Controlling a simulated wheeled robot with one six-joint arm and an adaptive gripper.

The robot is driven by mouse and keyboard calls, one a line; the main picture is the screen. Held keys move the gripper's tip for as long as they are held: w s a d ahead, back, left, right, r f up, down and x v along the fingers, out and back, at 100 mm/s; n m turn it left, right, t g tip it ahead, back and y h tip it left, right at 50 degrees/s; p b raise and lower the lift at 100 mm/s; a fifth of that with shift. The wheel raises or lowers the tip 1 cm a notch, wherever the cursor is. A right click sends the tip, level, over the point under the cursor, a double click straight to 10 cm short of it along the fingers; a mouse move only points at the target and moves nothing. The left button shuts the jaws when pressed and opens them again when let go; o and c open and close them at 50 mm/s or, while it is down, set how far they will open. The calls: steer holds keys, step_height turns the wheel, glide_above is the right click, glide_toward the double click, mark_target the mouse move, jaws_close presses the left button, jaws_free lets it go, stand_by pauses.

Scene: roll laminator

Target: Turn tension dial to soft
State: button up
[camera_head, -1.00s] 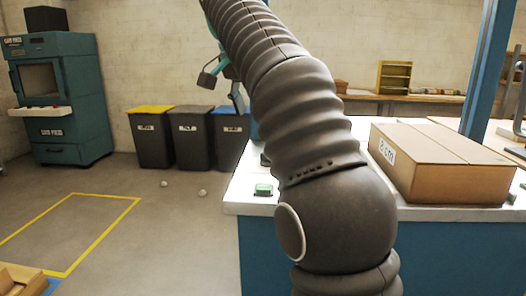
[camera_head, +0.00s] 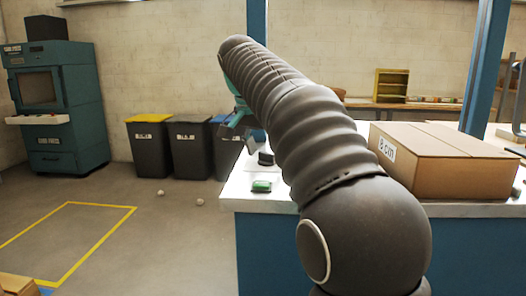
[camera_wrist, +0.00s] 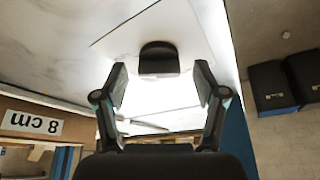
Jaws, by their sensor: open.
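A dark rounded knob-like piece (camera_wrist: 158,58) stands on a pale plate on the white worktop (camera_wrist: 50,50). It may be the tension dial; I cannot read any mark or setting on it. It also shows in the head view as a small dark block (camera_head: 265,157) beside my arm. My gripper (camera_wrist: 161,76) is open, with one finger to each side of the knob's near end in the wrist view. The fingers look apart from it, and nothing is between them that I can see touching. In the head view my gripper (camera_head: 238,122) is partly hidden by my arm.
A small green-topped item (camera_head: 261,186) lies near the worktop's front left corner. A cardboard box (camera_head: 445,160) marked 8 cm stands on the right. A blue post (camera_head: 485,65) rises behind it. Bins (camera_head: 190,148) stand on the floor behind left.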

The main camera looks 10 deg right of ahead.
steer(key=c, duration=1.1)
steer(key=shift+c, duration=0.2)
steer(key=shift+r+n, duration=0.1)
steer(key=shift+n, duration=0.2)
steer(key=n+y+p, duration=0.1)
steer(key=n, duration=0.1)
steer(key=n+t+y+p, duration=0.1)
steer(key=n, duration=0.2)
steer(key=shift+s+d+r, duration=0.1)
steer(key=shift+s+d, duration=0.05)
steer(key=shift+d, duration=0.05)
steer(key=n+y+p, duration=0.1)
steer(key=n, duration=0.1)
steer(key=n+y+p, duration=0.1)
steer(key=n, duration=0.2)
steer(key=shift+d+n+t, duration=0.2)
steer(key=shift+n+t, duration=0.1)
steer(key=n+y, duration=0.1)
steer(key=n, duration=0.2)
steer(key=n+g+y, duration=0.1)
steer(key=n, duration=0.2)
steer(key=shift+d, duration=0.2)
steer(key=n, duration=0.2)
steer(key=n+g+y, duration=0.1)
steer(key=n, duration=0.1)
steer(key=n+g, duration=0.1)
steer(key=n, duration=0.1)
steer(key=shift+w+d+n+y, duration=0.1)
steer(key=shift+w+n+y, duration=0.2)
steer(key=shift+w+y, duration=0.1)
